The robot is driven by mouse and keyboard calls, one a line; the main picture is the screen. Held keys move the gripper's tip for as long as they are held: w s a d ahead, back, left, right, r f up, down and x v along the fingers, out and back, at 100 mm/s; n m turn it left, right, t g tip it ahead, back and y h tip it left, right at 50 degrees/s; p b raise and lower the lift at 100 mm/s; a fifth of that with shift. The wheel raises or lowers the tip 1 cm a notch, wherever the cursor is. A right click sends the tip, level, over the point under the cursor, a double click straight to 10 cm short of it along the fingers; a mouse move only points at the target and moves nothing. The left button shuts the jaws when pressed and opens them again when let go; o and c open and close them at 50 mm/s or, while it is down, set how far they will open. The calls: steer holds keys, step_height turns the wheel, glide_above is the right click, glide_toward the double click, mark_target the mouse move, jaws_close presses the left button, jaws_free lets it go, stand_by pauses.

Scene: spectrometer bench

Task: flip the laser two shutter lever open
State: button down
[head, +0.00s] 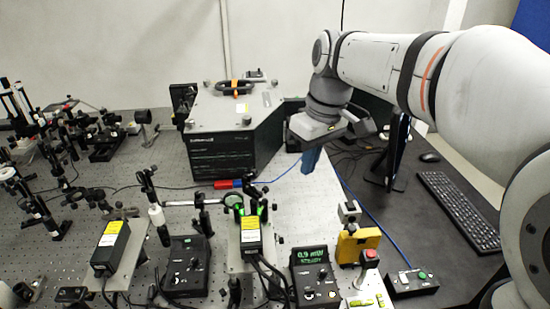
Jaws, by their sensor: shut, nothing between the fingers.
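My gripper (311,160) hangs from the arm at the upper right of the bench, fingers shut and empty, pointing down. It is in the air beside the large grey instrument box. Two black laser modules with yellow labels stand at the front: a left one (111,243) and a middle one (250,236), which has green light at its far end. I cannot read which is laser two. A shutter lever is too small to make out on either. My gripper is well behind and to the right of the middle module, touching neither.
The grey and black instrument box (222,153) stands at the back. Black control boxes (187,266) (315,277) sit in front, the right one lit green. Posts and optics crowd the left. A yellow block (357,246) and keyboard (458,211) are at right.

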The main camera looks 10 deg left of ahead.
steer(key=w+a+r+n+g, duration=0.2)
steer(key=a+n, duration=0.4)
steer(key=a, duration=0.6)
steer(key=shift+w+a+r, duration=0.15)
steer(key=shift+w+a, duration=0.1)
steer(key=shift+w, duration=0.4)
step_height(320, 180, down, 11)
steer(key=s+d, duration=0.2)
steer(key=shift+s, duration=0.3)
steer(key=shift+w+d+y+b, duration=0.1)
steer(key=shift+d+y+b, duration=0.15)
steer(key=shift+y+b, duration=0.2)
